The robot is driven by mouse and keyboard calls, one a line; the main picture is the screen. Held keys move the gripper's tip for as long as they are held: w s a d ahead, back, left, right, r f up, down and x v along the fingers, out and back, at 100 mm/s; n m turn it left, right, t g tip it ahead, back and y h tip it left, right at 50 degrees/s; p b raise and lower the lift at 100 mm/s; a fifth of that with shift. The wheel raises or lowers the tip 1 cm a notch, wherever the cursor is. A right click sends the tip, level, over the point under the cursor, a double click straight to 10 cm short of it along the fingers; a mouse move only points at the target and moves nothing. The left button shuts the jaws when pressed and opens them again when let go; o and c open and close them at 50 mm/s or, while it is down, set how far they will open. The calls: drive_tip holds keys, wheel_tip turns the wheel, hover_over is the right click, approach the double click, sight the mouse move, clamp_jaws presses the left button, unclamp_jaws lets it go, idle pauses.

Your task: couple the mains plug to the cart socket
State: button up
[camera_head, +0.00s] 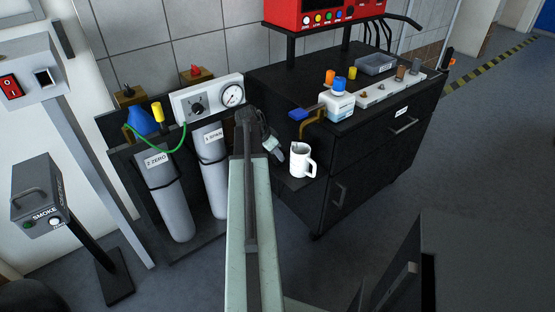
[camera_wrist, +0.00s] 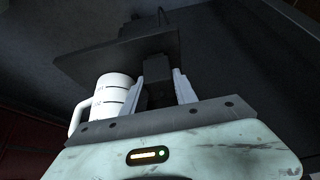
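My gripper (camera_head: 272,146) is beside the cart's left side, just left of the white jug. In the wrist view, its two pale fingers (camera_wrist: 164,88) stand on either side of a dark block, seemingly the mains plug (camera_wrist: 157,80). The block fills the gap between them, with no clear space on either side. The plug cannot be made out in the head view. The cart (camera_head: 365,150) is black, with drawers and a door. I cannot identify its socket for certain; a small black box (camera_wrist: 133,28) with a thin cord shows beyond the shelf in the wrist view.
The white jug (camera_head: 301,160) stands on the cart's low side shelf (camera_wrist: 85,58), very close to my gripper; it also shows in the wrist view (camera_wrist: 115,95). Two grey cylinders (camera_head: 165,195) stand at left. Bottles (camera_head: 338,101) stand on the cart top.

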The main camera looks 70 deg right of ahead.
sight(282, 150)
clamp_jaws()
wheel_tip(282, 150, up, 5)
drive_tip(key=p, duration=0.5)
drive_tip(key=shift+s+r, duration=0.1)
drive_tip(key=shift+r, duration=0.05)
